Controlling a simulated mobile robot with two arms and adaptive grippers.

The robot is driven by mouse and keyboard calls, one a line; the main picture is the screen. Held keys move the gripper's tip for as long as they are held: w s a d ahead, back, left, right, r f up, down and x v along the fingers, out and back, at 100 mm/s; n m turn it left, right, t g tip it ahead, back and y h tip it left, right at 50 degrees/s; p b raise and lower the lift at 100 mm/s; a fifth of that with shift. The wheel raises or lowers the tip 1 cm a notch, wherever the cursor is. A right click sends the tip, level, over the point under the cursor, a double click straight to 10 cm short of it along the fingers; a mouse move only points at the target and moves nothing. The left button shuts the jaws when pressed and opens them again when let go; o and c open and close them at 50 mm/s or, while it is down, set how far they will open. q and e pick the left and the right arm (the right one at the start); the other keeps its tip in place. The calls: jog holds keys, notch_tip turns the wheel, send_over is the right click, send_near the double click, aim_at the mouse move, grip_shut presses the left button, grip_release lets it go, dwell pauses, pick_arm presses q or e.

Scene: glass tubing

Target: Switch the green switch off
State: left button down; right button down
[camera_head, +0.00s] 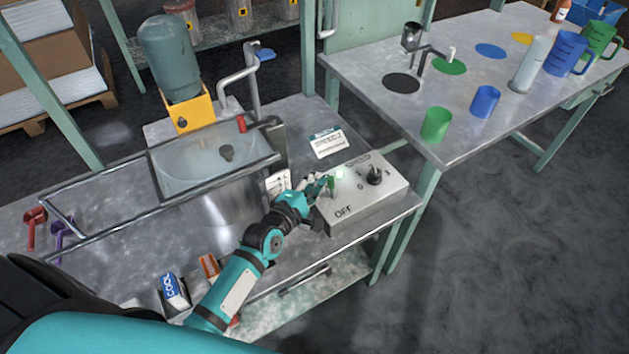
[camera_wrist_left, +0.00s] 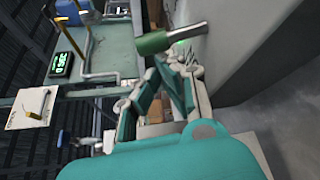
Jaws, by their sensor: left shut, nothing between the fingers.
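The green switch (camera_head: 331,183) is a small green-capped lever on the left part of a grey control box (camera_head: 372,205) marked OFF at its front. A small green light glows just behind it. My left gripper (camera_head: 322,187) is shut and empty, right beside the switch on its left. In the left wrist view the green cap on its metal stem (camera_wrist_left: 155,42) stands just beyond my fingertips (camera_wrist_left: 168,66). I cannot tell whether they touch. The right gripper is not in view.
A black rotary knob (camera_head: 375,176) sits on the same box, right of the switch. A clear-walled basin (camera_head: 210,165) stands to the left. A card (camera_head: 327,143) lies behind the box. A second table (camera_head: 470,135) at right holds cups and jugs.

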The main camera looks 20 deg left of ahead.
pick_arm(q)
jog(key=shift+s+d+r+m+t, duration=0.25)
jog(key=shift+m+t, duration=0.15)
jog(key=shift+m, duration=0.2)
jog(key=shift+s+d+r, duration=0.1)
jog(key=shift+d+r, duration=0.1)
jog(key=shift+d, duration=0.1)
jog(key=shift+s+d+m+t+b, duration=0.25)
jog(key=shift+s+m+t+b, duration=0.05)
jog(key=shift+m, duration=0.3)
jog(key=shift+s+d+r+m+t+b, duration=0.15)
jog(key=shift+s+d+m+t+b, duration=0.15)
jog(key=shift+m+t+b, duration=0.35)
jog(key=shift+r, duration=0.15)
jog(key=s+a, duration=0.1)
jog(key=s, duration=1)
jog(key=shift+s+a+f, duration=0.25)
jog(key=shift+s+f, duration=0.1)
jog(key=shift+s, duration=0.05)
